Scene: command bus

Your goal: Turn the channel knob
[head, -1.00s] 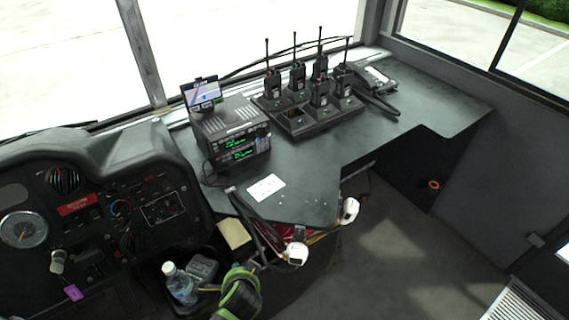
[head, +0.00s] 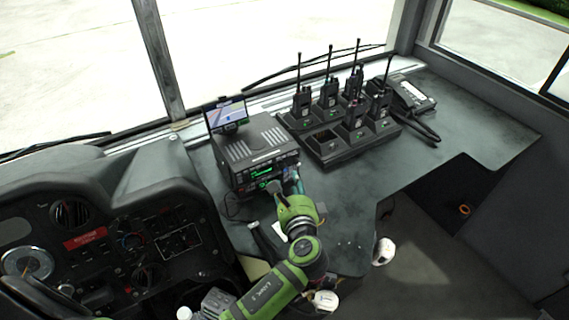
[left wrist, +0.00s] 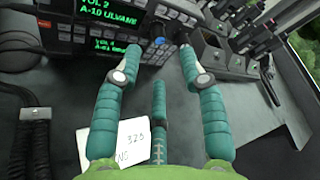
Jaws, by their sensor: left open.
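The radio unit (head: 255,152) with green displays stands on the dark desk; its front also shows in the left wrist view (left wrist: 75,20). A round dark knob (left wrist: 157,30) sits on its front, right of the displays; I take it for the channel knob. My left gripper (head: 284,186) is in front of the radio. In the left wrist view its teal fingers (left wrist: 159,52) are spread open, one on each side below the knob, with a third finger lower between them. I cannot tell whether any finger touches the radio. In the head view the gripper hides the knob.
Several handheld radios stand in a charger (head: 345,148) right of the radio, with a desk phone (head: 412,95) beyond. A small screen (head: 227,115) sits on top of the radio. A white note (left wrist: 112,142) and a coiled cord (left wrist: 32,145) lie before it.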

